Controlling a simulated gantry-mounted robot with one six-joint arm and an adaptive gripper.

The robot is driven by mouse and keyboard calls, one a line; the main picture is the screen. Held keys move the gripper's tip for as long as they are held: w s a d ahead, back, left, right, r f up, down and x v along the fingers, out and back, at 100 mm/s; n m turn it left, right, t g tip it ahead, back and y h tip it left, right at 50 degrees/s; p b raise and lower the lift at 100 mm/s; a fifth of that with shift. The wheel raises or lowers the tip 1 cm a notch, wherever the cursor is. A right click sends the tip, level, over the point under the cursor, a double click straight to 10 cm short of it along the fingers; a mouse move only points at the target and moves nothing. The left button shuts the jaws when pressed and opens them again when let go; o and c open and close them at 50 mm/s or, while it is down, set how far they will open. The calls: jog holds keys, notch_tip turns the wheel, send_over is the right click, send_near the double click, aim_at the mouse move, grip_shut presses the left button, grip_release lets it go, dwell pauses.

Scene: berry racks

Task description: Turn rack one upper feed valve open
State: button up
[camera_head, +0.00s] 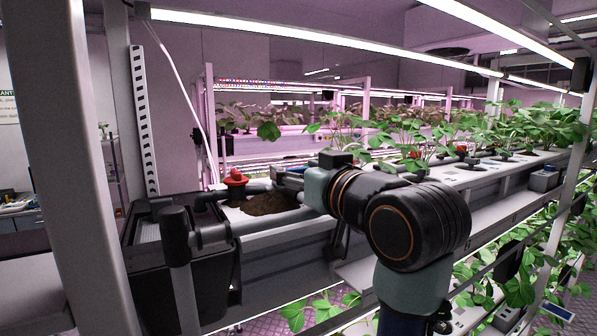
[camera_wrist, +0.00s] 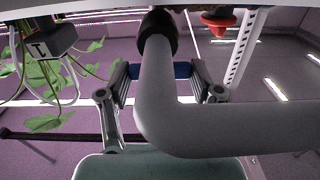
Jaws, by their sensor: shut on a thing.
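The feed valve's blue handle (camera_wrist: 183,71) shows in the wrist view as a short bar, partly hidden behind a grey bent pipe (camera_wrist: 155,105). My gripper (camera_wrist: 162,73) has one finger at each end of this bar and is shut on it. In the head view, a small bit of blue (camera_head: 297,169) shows just behind the grey-green end of my wrist. The handle's exact angle to the pipe is hard to tell.
Strawberry plants (camera_head: 480,135) fill the rack to the right. A grey post (camera_head: 75,150) stands at left.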

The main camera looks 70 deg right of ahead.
jog(key=shift+c, duration=0.3)
jog(key=shift+d+n+t+y+p, duration=0.1)
jog(key=shift+n+t+y+p, duration=0.3)
jog(key=shift+y, duration=0.1)
jog(key=n+t+y+p, duration=0.1)
jog(key=y, duration=0.1)
jog(key=n+t+y+p, duration=0.1)
jog(key=n+y, duration=0.1)
jog(key=shift+s+d+r, duration=0.1)
jog(key=shift+s+d, duration=0.05)
jog(key=shift+d, duration=0.05)
jog(key=n+y+p, duration=0.1)
jog(key=n+y, duration=0.1)
jog(key=y, duration=0.1)
jog(key=n+t+y+p, duration=0.1)
jog(key=n+y, duration=0.1)
jog(key=y, duration=0.1)
jog(key=shift+d+y, duration=0.15)
jog(key=shift+y, duration=0.15)
jog(key=shift+n+y+p, duration=0.4)
jog(key=shift+n+y, duration=0.2)
jog(key=shift+y, duration=0.2)
jog(key=o, duration=1.1)
jog(key=shift+o, duration=0.2)
